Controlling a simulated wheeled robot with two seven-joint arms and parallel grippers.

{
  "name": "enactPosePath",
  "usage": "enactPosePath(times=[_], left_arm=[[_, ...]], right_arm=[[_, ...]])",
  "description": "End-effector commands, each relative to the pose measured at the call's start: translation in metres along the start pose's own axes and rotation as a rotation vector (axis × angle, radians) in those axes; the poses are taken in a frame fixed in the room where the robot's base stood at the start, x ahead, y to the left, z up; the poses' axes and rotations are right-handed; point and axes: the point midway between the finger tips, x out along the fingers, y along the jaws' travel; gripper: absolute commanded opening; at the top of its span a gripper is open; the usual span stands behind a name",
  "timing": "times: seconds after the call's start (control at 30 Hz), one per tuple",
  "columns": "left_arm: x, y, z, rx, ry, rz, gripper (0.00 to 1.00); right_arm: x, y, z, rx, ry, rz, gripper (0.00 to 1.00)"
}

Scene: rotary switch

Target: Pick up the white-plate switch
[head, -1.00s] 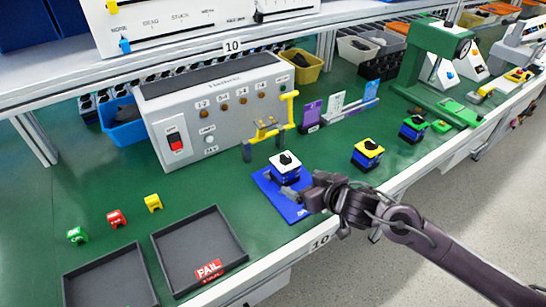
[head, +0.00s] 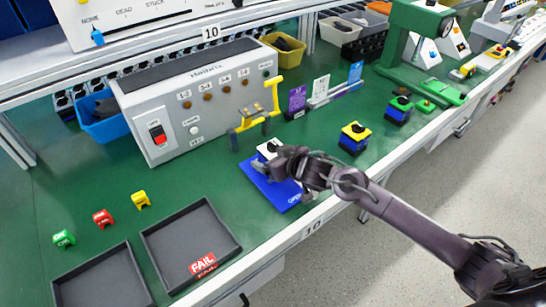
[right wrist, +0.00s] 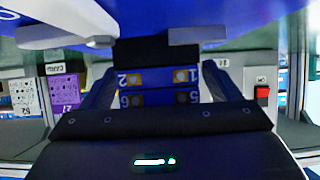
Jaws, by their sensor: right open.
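The white-plate switch (head: 264,148) stands on a blue mat (head: 267,187) on the green bench. In the head view only part of its white top and black knob shows; my right gripper (head: 272,165) covers the rest. In the right wrist view the switch's blue numbered terminal body (right wrist: 157,79) and a black part show between the fingers. My right gripper (right wrist: 148,42) is open, with one grey fingertip to each side of the switch. I cannot tell whether either finger touches it. My left gripper is in neither view now.
A yellow-plate switch (head: 354,137) and a green-topped switch (head: 399,109) stand to the right. A grey test box (head: 200,105) with yellow clamp (head: 257,112) stands behind. Two dark trays (head: 190,243) lie front left. The bench's front edge (head: 325,215) runs below my arm.

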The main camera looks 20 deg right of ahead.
Motion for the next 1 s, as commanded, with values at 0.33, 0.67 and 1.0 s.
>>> enactPosePath(times=[0.33, 0.67, 1.0], left_arm=[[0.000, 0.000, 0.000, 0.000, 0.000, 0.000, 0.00], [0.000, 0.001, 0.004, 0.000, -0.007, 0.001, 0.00], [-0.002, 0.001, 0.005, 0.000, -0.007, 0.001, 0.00]], right_arm=[[0.000, 0.000, 0.000, 0.000, 0.000, 0.001, 0.57], [-0.001, 0.001, -0.001, 0.000, 0.001, 0.001, 0.31], [-0.008, 0.001, -0.015, 0.001, 0.004, 0.001, 0.31]])
